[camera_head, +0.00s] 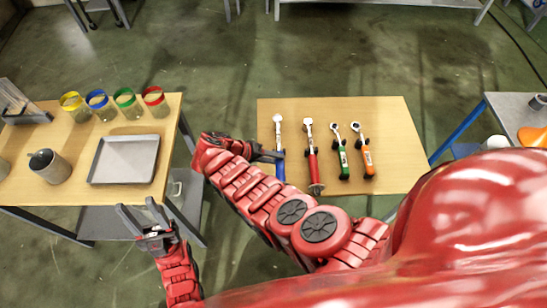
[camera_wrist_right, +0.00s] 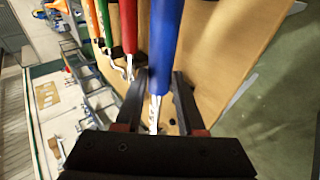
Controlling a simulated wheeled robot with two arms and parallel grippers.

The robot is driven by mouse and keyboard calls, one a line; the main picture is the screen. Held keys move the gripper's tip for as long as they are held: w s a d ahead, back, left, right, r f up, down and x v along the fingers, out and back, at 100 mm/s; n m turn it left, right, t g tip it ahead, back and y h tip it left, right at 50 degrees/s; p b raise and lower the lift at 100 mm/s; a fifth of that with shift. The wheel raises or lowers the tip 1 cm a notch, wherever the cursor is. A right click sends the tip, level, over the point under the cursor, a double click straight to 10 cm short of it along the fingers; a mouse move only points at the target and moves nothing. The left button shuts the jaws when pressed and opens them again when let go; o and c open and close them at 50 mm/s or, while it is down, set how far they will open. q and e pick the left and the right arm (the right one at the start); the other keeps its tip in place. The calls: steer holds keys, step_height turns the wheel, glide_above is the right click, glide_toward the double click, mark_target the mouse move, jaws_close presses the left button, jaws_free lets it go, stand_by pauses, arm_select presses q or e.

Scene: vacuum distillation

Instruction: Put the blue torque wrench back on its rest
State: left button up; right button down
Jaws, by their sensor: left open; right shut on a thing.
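The blue torque wrench (camera_head: 281,171) is over the right-hand wooden table, its metal head away from me and its blue handle towards me. My right gripper (camera_head: 277,155) reaches it from the left and is shut on it. In the right wrist view the blue handle (camera_wrist_right: 166,45) runs up from between the fingers of the right gripper (camera_wrist_right: 158,100), with the metal shank below. I cannot tell whether the wrench touches its rest, which the gripper hides. My left gripper (camera_head: 147,218) is open and empty, in front of the left table.
Red (camera_head: 312,165), green (camera_head: 342,158) and orange (camera_head: 367,158) wrenches lie in a row to the right, on black supports. The left table holds a metal tray (camera_head: 125,160), a grey cup (camera_head: 48,166) and several colour-rimmed jars (camera_head: 125,102). The right table's far right is bare.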

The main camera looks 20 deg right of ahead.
steer(key=shift+f+b, duration=1.4)
steer(key=shift+b, duration=0.2)
steer(key=c, duration=0.6)
jaws_free()
steer(key=shift+c, duration=0.2)
steer(key=shift+o, duration=1)
steer(key=shift+a, duration=0.15)
steer(key=b+v, duration=0.2)
steer(key=v, duration=1.5)
steer(key=shift+r, duration=0.15)
